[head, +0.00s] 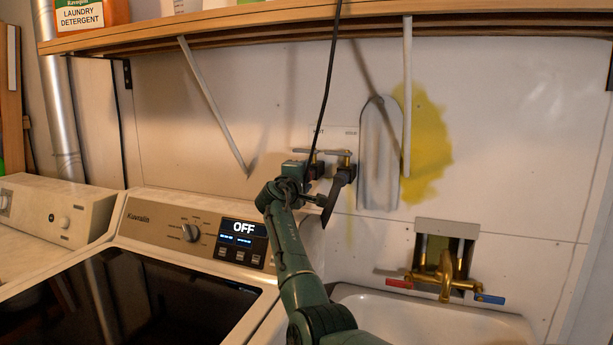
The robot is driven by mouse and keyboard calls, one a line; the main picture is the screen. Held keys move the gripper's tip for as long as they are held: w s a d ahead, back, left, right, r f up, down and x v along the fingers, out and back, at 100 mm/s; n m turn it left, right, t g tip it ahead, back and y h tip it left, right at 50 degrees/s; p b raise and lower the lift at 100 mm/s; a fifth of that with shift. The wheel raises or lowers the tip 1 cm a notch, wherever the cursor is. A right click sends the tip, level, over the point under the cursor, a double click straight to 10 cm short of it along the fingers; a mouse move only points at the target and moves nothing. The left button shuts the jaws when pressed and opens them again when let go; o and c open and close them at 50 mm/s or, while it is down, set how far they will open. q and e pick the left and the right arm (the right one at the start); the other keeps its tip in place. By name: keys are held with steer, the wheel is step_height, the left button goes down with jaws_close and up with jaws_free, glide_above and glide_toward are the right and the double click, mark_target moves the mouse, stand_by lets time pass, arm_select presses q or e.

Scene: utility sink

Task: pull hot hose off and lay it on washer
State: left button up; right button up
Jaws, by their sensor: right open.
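The washer (178,222), with a lit display reading OFF, stands at centre left with its dark lid in front. Two wall valves with brass-coloured handles (340,155) sit under small labels above the washer's back right corner. My right arm reaches up to them from the bottom. My right gripper (335,191) is open just below and in front of the valves, its dark fingers spread. The gripper and wrist cover the valve outlets, so I cannot make out the hot hose or whether a finger touches it. My left gripper is out of view.
A wooden shelf (250,22) with a detergent box (90,14) runs overhead. A black cord (329,80) hangs down to the valves. A grey rounded shape (379,150) hangs right of them. A sink (430,308) with a brass faucet (446,275) lies lower right.

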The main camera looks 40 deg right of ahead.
steer(key=shift+c, duration=0.3)
jaws_close()
steer(key=shift+a, duration=0.2)
steer(key=shift+p+v, duration=1.6)
steer(key=shift+v, duration=1.25)
steer(key=shift+s+d, duration=0.1)
